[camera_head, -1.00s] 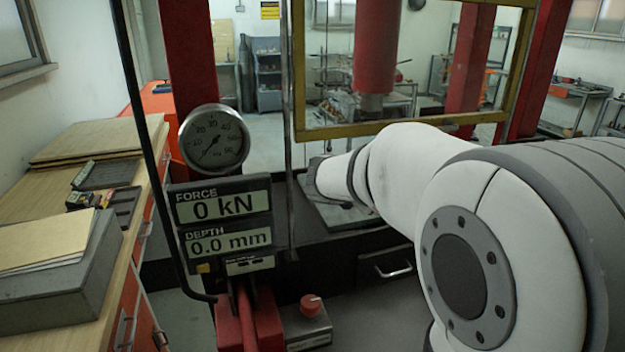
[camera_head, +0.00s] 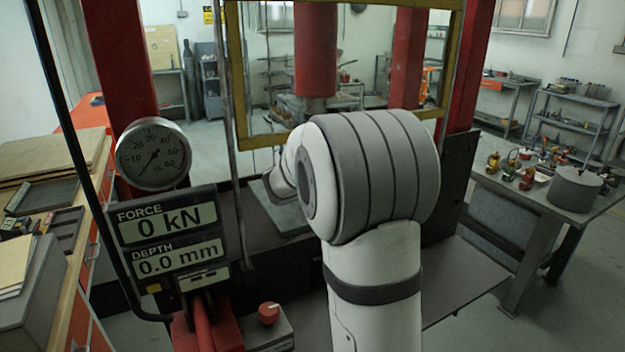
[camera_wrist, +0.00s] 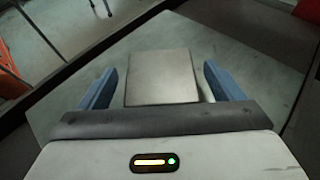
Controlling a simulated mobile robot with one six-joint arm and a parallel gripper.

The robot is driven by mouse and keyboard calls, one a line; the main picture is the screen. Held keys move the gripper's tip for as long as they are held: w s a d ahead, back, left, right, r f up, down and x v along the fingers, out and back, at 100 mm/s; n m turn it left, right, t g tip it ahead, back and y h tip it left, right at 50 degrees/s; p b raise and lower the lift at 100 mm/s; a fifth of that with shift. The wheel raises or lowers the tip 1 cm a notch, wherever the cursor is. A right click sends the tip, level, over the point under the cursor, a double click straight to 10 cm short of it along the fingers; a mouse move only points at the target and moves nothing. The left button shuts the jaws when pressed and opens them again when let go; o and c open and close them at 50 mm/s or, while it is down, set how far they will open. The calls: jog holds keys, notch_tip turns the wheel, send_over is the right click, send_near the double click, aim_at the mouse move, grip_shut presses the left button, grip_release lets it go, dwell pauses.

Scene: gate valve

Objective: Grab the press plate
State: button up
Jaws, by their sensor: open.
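The press plate (camera_wrist: 162,80) is a flat grey square block in the wrist view, on a wider pale metal surface (camera_wrist: 255,52). My gripper (camera_wrist: 160,69) is open, with one blue finger on the left of the plate and one on the right. A gap shows between each finger and the plate's sides, so it is not clamped. How high the fingers are above the surface is hard to tell. In the head view my arm hides the plate and most of the gripper.
The press has a red ram (camera_head: 315,50), a yellow guard frame (camera_head: 238,90) and red columns. A gauge (camera_head: 153,154) and a display (camera_head: 168,238) reading 0 kN and 0.0 mm stand at left. A table with valve parts (camera_head: 575,190) stands at right.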

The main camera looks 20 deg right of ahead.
jog(key=shift+d, duration=0.1)
jog(key=c, duration=1.9)
jog(key=shift+w+r, duration=0.1)
jog(key=shift+r, duration=0.05)
grip_shut()
